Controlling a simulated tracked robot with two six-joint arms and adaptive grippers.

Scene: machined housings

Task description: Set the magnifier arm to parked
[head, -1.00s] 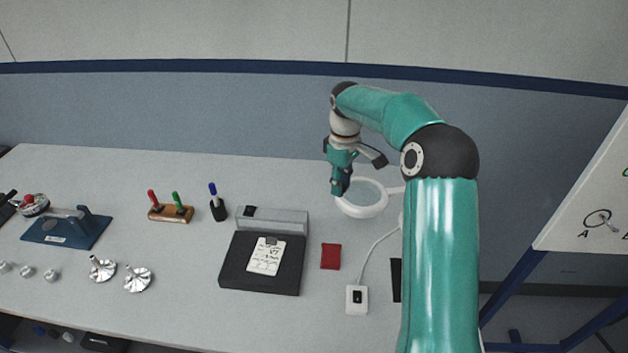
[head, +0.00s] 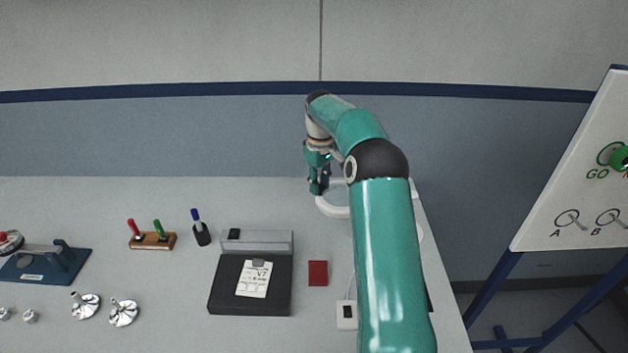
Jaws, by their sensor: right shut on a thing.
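The magnifier arm shows as a white ring (head: 330,206) at the back right of the bench, partly covered by my right arm. My right gripper (head: 319,191) points down at the ring's left rim and is shut on it. The arm behind the ring and most of the white base are hidden by my teal forearm. My left gripper is not in view.
A grey box with a black pad (head: 225,297) and a paper card (head: 254,279) lies left of my arm. A whiteboard (head: 570,180) stands at right.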

